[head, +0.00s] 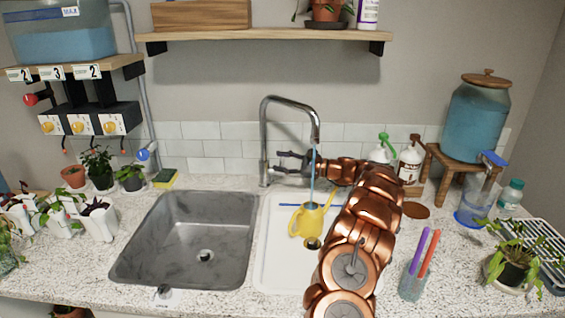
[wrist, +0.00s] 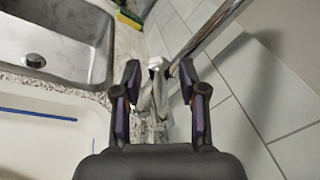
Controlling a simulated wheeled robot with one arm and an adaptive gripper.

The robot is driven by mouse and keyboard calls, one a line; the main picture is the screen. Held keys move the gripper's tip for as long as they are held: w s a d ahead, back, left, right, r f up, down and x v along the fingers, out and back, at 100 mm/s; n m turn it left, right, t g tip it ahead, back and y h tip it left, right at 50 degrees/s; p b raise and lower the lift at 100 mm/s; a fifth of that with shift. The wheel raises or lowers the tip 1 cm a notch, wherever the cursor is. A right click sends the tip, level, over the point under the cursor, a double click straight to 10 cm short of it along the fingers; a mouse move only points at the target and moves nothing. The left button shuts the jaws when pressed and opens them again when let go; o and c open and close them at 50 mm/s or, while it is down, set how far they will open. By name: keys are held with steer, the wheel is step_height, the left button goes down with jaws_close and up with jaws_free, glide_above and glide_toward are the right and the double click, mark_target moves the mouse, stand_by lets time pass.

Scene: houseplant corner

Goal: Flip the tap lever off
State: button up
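The chrome tap (head: 264,135) stands behind the sinks, and a blue stream of water (head: 312,170) runs from its spout into a yellow watering can (head: 308,220). My gripper (head: 279,162) is beside the tap's lower body, reaching in from the right. In the wrist view my gripper (wrist: 159,72) is open, with its two fingers apart. A pale metal part that looks like the tap lever (wrist: 155,64) shows between the fingertips, beside the tap's pipe (wrist: 205,32). I cannot tell whether a finger touches it. In the head view the lever is too small to make out.
The grey sink (head: 182,240) is empty on the left; the white basin (head: 273,255) holds the watering can. A sponge (head: 165,178) lies behind the sink. Soap bottles (head: 410,160) and a water dispenser (head: 478,120) on a wooden stand are at the right. A pen cup (head: 412,285) stands in front.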

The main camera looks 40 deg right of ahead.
jaws_close()
steer(key=shift+a+r, duration=0.1)
stand_by(0.5)
